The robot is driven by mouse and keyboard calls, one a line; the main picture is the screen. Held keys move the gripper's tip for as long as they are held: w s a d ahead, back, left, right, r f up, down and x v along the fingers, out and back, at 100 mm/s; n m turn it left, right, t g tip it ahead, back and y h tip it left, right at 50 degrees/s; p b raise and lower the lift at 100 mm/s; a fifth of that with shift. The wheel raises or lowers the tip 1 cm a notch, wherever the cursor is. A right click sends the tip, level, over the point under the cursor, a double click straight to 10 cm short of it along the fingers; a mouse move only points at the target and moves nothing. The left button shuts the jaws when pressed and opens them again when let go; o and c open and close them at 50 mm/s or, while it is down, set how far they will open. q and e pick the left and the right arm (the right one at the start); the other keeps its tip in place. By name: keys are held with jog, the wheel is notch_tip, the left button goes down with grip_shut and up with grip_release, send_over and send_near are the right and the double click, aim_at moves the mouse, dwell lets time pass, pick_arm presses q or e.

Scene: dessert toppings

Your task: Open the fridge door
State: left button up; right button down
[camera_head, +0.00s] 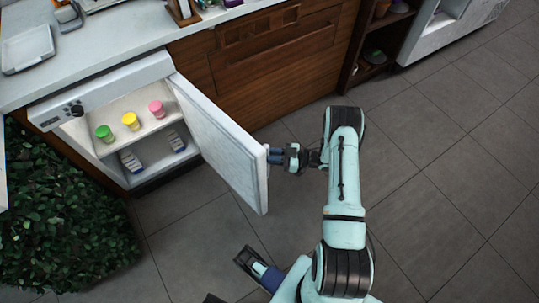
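The small white fridge (120,90) is under the counter at the left. Its door (222,140) stands wide open, swung out to the right and toward me. Inside, a green cup (104,133), a yellow cup (130,121) and a pink cup (157,109) stand on the upper shelf. My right gripper (272,155) is at the door's free outer edge; whether its fingers hold the edge is unclear. My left gripper (246,260) is low in the picture, in front of the door and apart from it; its finger opening is unclear.
Small labelled containers (131,160) sit on the lower shelf. A leafy green bush (55,215) stands left of the fridge. Wooden drawers (270,70) lie behind the door. The tiled floor (440,150) at the right is clear.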

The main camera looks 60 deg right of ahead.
jog(key=shift+w+r, duration=0.1)
jog(key=shift+w, duration=0.3)
jog(key=c, duration=1.3)
grip_release()
jog(key=shift+c, duration=0.2)
jog(key=shift+o, duration=1.2)
jog(key=shift+w, duration=0.15)
pick_arm(q)
jog(key=shift+s+d+r+p, duration=0.3)
jog(key=shift+s+r+p, duration=0.05)
jog(key=shift+s, duration=0.15)
pick_arm(e)
jog(key=v, duration=1.3)
jog(key=shift+s, duration=0.2)
